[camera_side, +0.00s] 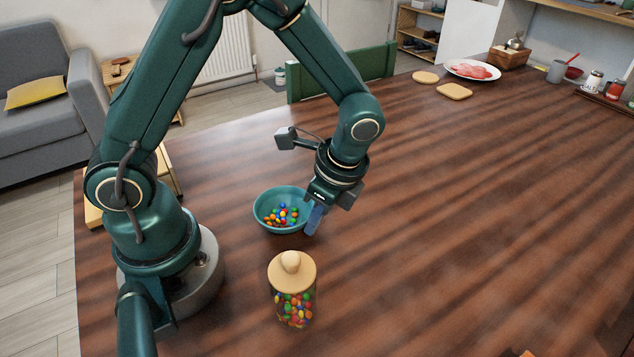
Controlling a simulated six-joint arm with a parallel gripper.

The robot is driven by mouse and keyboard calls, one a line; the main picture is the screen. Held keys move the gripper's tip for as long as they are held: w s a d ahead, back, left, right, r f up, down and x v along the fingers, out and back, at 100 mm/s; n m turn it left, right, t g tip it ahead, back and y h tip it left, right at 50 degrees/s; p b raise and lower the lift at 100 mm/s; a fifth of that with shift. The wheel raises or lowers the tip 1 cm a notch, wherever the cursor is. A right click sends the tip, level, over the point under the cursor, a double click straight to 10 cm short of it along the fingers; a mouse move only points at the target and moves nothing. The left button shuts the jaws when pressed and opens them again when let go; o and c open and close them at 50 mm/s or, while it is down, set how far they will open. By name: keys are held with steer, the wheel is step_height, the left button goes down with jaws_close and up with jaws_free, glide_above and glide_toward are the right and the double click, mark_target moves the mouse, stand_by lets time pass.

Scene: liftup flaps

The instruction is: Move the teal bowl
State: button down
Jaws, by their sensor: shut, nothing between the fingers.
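The teal bowl (264,217) stands upright on the wooden table with several colourful candies (284,213) in it. My gripper (314,219) points down at the bowl's right rim, in front of part of it. Its fingers are shut with nothing between them. I cannot tell whether the fingertips touch the bowl.
A glass jar (293,303) of candies with a wooden lid stands in front of the bowl. The table (450,210) is clear to the right. A plate (472,70) of red food, wooden coasters (454,91) and a wooden box (509,58) are at the far end.

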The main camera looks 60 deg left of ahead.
mark_target(242, 202)
steer(key=s+a, duration=0.2)
steer(key=a, duration=0.2)
steer(key=s+a, duration=0.2)
steer(key=a, duration=0.2)
steer(key=s+a, duration=0.3)
steer(key=a, duration=0.2)
steer(key=shift+s, duration=0.1)
steer(key=w+d, duration=0.1)
steer(key=d, duration=0.2)
steer(key=shift+w, duration=0.4)
steer(key=d+r+n+t+h, duration=0.1)
steer(key=d+r+n+t, duration=0.2)
steer(key=d+r+n, duration=0.2)
steer(key=s+d+r+n+t+h, duration=0.1)
steer(key=d+r+n+t+h, duration=0.1)
steer(key=d+r+n+t, duration=0.2)
step_height(242, 202, up, 6)
steer(key=d+n, duration=0.1)
steer(key=n, duration=0.2)
steer(key=shift+s+r, duration=0.1)
stand_by(0.6)
